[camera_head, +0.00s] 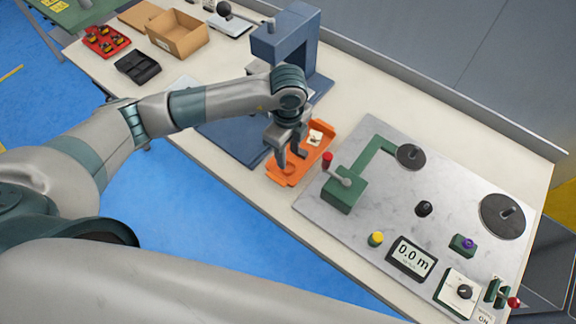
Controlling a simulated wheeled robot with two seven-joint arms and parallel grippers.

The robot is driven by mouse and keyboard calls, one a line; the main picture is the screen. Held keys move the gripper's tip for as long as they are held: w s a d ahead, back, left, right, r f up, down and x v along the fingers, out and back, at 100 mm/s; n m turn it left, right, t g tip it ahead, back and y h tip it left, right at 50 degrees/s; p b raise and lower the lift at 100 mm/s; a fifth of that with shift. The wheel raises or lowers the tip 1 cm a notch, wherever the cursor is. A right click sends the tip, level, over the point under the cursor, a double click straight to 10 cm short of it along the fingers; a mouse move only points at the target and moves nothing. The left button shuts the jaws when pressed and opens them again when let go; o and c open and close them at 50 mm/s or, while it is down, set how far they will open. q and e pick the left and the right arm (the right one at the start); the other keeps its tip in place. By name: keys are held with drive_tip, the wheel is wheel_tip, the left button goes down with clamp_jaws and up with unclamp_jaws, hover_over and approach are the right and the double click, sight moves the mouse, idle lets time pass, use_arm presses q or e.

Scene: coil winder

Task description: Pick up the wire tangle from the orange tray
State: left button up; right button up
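The orange tray (287,181) lies on the bench, left of the grey winder plate. A small whitish item with a darker mark (315,138) is in its far end. I cannot tell whether this is the wire tangle, and no other tangle shows clearly. My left gripper (292,165) points down over the middle of the tray. Its two fingers are apart, and nothing clear shows between them. The gripper hides part of the tray floor. My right gripper is not in view.
A blue press (284,38) stands behind the tray. The winder plate (400,190) holds a green-armed crank unit (345,190), dark discs and a 0.0 m display (411,258). A cardboard box (178,35), black tray (138,67) and red tray (105,41) sit at the far left.

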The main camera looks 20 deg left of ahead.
sight(288, 167)
use_arm(q)
drive_tip(key=shift+s+f+p, duration=0.1)
drive_tip(key=shift+f+p, duration=0.55)
drive_tip(key=shift+p, duration=0.15)
wheel_tip(288, 167, down, 3)
drive_tip(key=shift+p, duration=0.65)
drive_tip(key=shift+f, duration=0.45)
drive_tip(key=c, duration=0.7)
